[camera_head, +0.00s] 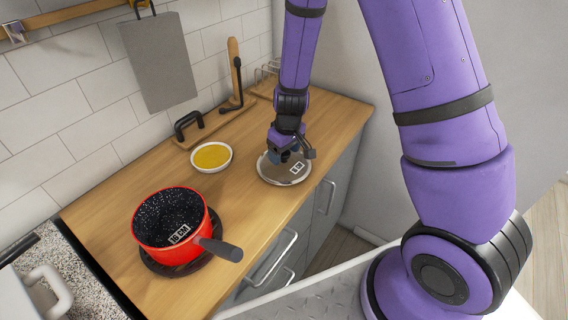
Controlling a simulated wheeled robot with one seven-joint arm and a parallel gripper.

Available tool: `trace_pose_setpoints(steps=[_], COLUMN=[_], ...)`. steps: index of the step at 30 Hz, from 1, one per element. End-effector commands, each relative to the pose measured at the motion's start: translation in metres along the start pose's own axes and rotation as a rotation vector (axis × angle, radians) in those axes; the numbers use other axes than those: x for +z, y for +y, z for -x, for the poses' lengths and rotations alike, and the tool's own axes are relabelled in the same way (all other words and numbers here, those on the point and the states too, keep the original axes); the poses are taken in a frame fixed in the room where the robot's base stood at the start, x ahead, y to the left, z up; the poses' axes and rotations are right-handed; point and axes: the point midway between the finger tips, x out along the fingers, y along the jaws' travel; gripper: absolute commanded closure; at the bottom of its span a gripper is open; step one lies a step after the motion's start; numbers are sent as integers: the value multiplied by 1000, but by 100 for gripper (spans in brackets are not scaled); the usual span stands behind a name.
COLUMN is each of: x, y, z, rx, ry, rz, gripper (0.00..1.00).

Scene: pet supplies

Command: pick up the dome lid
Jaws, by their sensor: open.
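The dome lid (272,174) lies on the wooden counter, a round grey-brown disc with a pale, shiny rim and a small black-and-white marker on it. My gripper (289,156) is directly over the back part of the lid, pointing down and open. The gripper hides the lid's middle and back, so I cannot see a knob or tell whether the fingers touch it.
A red pot (160,248) with a dark handle stands on a dark round mat at the front left. A white bowl (226,147) with yellow contents sits left of the lid. A wooden board (219,121) lies by the tiled wall. The wooden counter (246,210) is clear between pot and lid.

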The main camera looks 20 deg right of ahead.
Motion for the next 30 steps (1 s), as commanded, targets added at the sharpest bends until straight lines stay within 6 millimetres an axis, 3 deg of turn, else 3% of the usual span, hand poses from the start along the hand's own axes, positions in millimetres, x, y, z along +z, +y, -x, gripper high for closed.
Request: trace_pose_setpoints(steps=[4, 12, 20, 30], x=[0, 0, 0, 0], y=[0, 0, 0, 1], z=[-11, -12, -12, -10], rx=[-1, 0, 0, 0], ry=[-1, 0, 0, 1], rz=[1, 0, 1, 1], gripper=[30, 30, 90, 90])
